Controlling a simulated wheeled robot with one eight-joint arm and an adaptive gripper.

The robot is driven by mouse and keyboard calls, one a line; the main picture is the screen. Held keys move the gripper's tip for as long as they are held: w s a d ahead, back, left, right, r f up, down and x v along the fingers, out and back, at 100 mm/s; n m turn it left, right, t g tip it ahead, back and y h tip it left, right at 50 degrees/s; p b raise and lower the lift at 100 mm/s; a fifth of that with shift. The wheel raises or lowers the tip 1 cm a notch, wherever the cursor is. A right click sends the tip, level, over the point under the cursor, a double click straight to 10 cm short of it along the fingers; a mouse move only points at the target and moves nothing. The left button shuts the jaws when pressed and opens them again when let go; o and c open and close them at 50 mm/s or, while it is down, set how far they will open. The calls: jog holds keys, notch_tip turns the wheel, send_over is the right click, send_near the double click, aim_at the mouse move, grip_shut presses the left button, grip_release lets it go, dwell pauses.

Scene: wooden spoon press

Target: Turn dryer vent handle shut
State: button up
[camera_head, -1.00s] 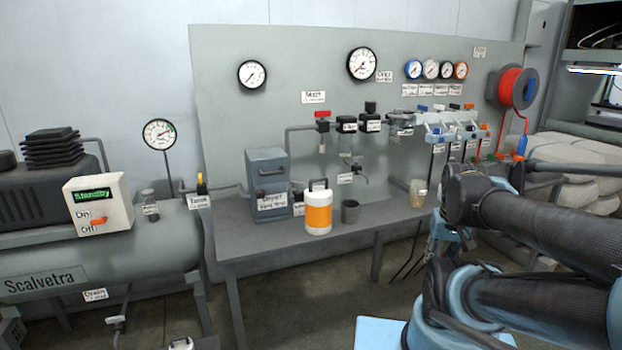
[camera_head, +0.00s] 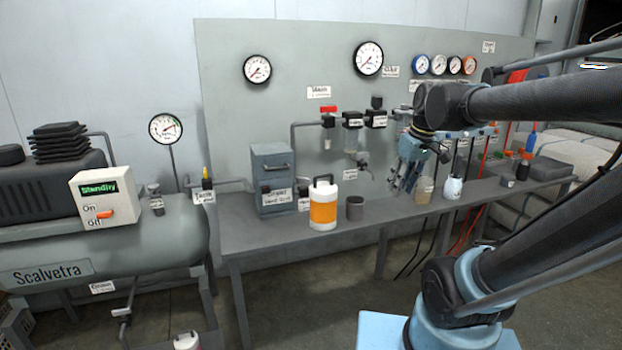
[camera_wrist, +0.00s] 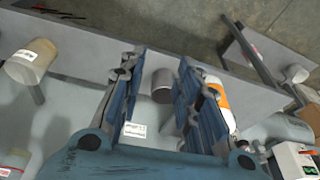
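The grey dryer box (camera_head: 271,178) stands at the left of the bench in the head view. It has a dark bar handle (camera_head: 277,168) on its front and a label low down (camera_head: 278,197) that seems to mention a vent. A small dark fitting (camera_head: 265,188) sits beside the label; I cannot tell whether it is the vent handle or how it is turned. My gripper (camera_head: 402,182) is in the air over the bench, well right of the box. In the wrist view my gripper (camera_wrist: 160,62) has its blue fingers spread, with nothing held between them.
A beaker (camera_head: 424,190) and a white bottle (camera_head: 453,187) stand near my gripper. Filters (camera_head: 352,125) and pipes stick out from the panel.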

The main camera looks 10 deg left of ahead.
jog(key=w+a+r+n+y, duration=0.1)
jog(key=w+a+r+n, duration=0.4)
jog(key=a, duration=0.5)
jog(key=n+g+y, duration=0.1)
jog(key=n, duration=0.3)
send_near(303, 181)
jog(key=x, duration=0.2)
jog(key=d+x, duration=0.1)
jog(key=x, duration=0.4)
jog(key=shift+w+d+f, duration=0.15)
jog(key=shift+w+f, duration=0.2)
jog(key=shift+f, duration=0.1)
grip_shut()
